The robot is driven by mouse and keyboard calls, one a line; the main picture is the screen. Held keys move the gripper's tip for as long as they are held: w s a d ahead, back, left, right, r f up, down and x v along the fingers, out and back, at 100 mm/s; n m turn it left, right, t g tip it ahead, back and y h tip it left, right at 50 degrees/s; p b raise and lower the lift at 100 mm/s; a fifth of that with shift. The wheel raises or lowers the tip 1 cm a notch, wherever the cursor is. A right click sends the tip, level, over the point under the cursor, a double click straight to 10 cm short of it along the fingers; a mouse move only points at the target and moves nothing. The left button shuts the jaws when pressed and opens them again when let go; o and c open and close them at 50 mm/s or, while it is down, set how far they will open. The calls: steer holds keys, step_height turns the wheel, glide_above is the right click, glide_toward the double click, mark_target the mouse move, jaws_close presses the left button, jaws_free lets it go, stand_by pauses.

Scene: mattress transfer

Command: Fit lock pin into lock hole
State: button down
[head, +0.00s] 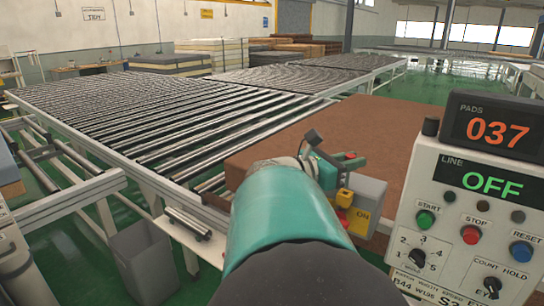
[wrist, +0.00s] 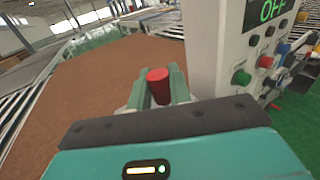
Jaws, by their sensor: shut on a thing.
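My gripper (wrist: 158,92) is shut on a red cylindrical piece (wrist: 158,80), which looks like the lock pin. Its two green fingers sit on either side of it in the wrist view. In the head view my gripper (head: 349,163) extends past my teal wrist, above the front of a brown pad. A small bit of red shows at its fingers. I cannot make out the lock hole in either view.
The control panel (head: 460,190) stands close on the right, its line display reading OFF and its pad counter 037. The brown pad (head: 390,130) lies ahead. A roller conveyor (head: 190,110) runs to the left. A grey bin (head: 148,258) stands below it.

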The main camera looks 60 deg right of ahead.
mark_target(346, 188)
steer(key=shift+f, duration=3.15)
steer(key=c, duration=1.2)
jaws_free()
steer(key=v, duration=1.3)
steer(key=shift+w+a, duration=0.25)
steer(key=shift+a, duration=0.1)
